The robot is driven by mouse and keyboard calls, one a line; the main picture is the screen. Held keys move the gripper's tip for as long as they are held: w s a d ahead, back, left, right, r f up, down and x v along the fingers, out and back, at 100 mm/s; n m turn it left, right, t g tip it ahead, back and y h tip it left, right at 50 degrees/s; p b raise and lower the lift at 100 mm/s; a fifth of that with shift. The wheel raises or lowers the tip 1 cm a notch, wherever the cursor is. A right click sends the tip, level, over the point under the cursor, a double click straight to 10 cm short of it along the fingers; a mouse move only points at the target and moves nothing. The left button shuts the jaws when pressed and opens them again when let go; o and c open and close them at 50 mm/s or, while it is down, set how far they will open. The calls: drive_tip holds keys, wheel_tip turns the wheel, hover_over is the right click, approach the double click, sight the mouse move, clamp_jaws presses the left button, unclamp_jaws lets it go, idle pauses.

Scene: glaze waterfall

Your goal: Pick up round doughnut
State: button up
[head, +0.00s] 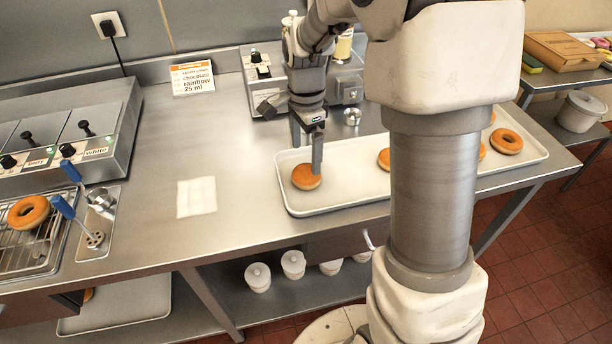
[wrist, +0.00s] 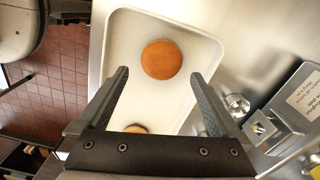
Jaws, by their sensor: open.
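A round doughnut (head: 304,180), golden brown with no hole visible, lies at the left end of the white tray (head: 345,207). My gripper (head: 307,158) points down over this doughnut, its fingers apart and empty. One finger overlaps the doughnut in the head view, so contact there is unclear. In the wrist view the round doughnut (wrist: 161,60) lies beyond and between the open fingertips (wrist: 160,75). A second doughnut (wrist: 135,129) is partly hidden by my gripper's body.
More doughnuts lie along the tray, including a ring doughnut (head: 506,141) at the right; my arm hides the middle. A control box (head: 262,72) stands behind the tray. A ring doughnut (head: 28,212) sits on a rack at left. The counter (head: 150,230) has free room.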

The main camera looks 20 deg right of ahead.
sight(305, 171)
drive_tip(key=shift+w+f+b, duration=0.15)
drive_tip(key=shift+f+b, duration=0.15)
drive_tip(key=shift+f, duration=3.2)
drive_tip(key=c, duration=1.1)
